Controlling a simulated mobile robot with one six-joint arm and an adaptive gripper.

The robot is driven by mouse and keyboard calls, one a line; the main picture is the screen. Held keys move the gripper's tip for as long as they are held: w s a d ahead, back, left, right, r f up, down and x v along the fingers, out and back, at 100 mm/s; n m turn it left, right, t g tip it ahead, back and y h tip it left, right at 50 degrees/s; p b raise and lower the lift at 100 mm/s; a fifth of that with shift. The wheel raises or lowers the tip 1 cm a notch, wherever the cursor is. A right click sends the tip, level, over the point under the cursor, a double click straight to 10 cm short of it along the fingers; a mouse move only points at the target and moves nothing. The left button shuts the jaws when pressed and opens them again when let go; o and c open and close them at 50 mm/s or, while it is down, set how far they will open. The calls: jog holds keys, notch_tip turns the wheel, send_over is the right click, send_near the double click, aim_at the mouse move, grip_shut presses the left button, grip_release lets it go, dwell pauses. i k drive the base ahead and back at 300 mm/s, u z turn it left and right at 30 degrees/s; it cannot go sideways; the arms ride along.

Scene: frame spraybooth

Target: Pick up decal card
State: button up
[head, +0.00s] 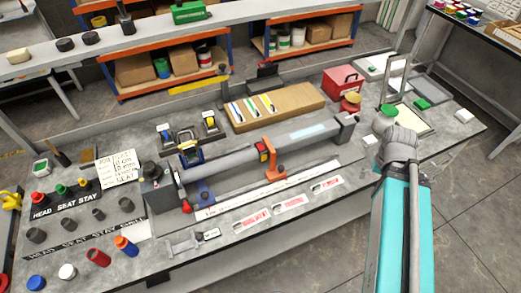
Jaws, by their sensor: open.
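Several white cards with red print lie flat along the front of the grey bench, in front of the long grey tube: a left one (251,219), a middle one (290,203) and a right one (327,185). They look like decal cards, but their print is too small to read. My gripper (383,124) is at the end of my teal arm, over the right part of the bench. It is open and apart from these cards. My grey wrist partly hides it, and its fingertips are hard to make out.
The grey tube (310,133) rests in a fixture with an orange clamp (272,160). A cardboard tray (297,99) with striped strips and a red box (343,80) stand behind. Coloured knobs and a handwritten note (117,168) are at left. A caliper-like tool (185,243) lies in front.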

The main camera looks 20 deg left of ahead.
aim_at(323, 187)
jog(key=u, duration=1.3)
jog(key=k, duration=0.95)
jog(key=z, duration=0.45)
